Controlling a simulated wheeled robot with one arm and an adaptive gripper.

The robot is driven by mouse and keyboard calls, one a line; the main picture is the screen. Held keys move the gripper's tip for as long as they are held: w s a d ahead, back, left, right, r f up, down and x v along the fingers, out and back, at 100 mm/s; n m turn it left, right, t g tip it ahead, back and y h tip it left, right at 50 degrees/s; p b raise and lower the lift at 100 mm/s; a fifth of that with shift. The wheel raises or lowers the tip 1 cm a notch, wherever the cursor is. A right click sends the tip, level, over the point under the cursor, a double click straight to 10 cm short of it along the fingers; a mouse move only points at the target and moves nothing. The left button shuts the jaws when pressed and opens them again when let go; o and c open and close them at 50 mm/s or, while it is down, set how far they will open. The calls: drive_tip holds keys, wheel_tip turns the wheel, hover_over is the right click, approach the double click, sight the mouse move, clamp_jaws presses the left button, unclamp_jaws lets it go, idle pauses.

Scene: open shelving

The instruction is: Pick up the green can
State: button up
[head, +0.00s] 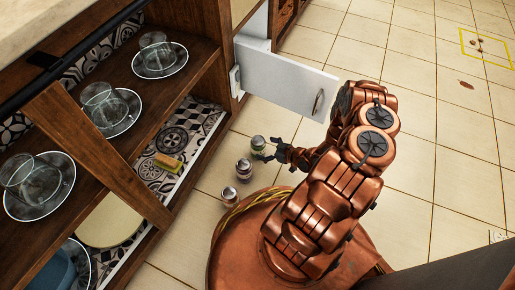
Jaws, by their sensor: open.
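Three small cans with light, shiny tops stand in a row beside the shelving: a near can (229,196), a middle can (243,169) and a far can (258,142). Their side colours are too small and dark for me to tell surely which one is green. My gripper (266,149) is open, low and pointing left. Its fingers are at the far can and appear to reach around or beside it; I cannot tell whether they touch it. The middle can is close to the gripper's near side.
A white open door (285,80) juts out behind the gripper. The tiled floor (430,130) on the right is largely clear.

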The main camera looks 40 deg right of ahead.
drive_tip(key=shift+b+x, duration=0.75)
drive_tip(key=shift+x, duration=1.6)
drive_tip(key=shift+d, duration=0.1)
drive_tip(key=shift+c, duration=0.2)
drive_tip(key=c, duration=1.5)
drive_tip(key=shift+c, duration=0.2)
drive_tip(key=shift+r, duration=0.2)
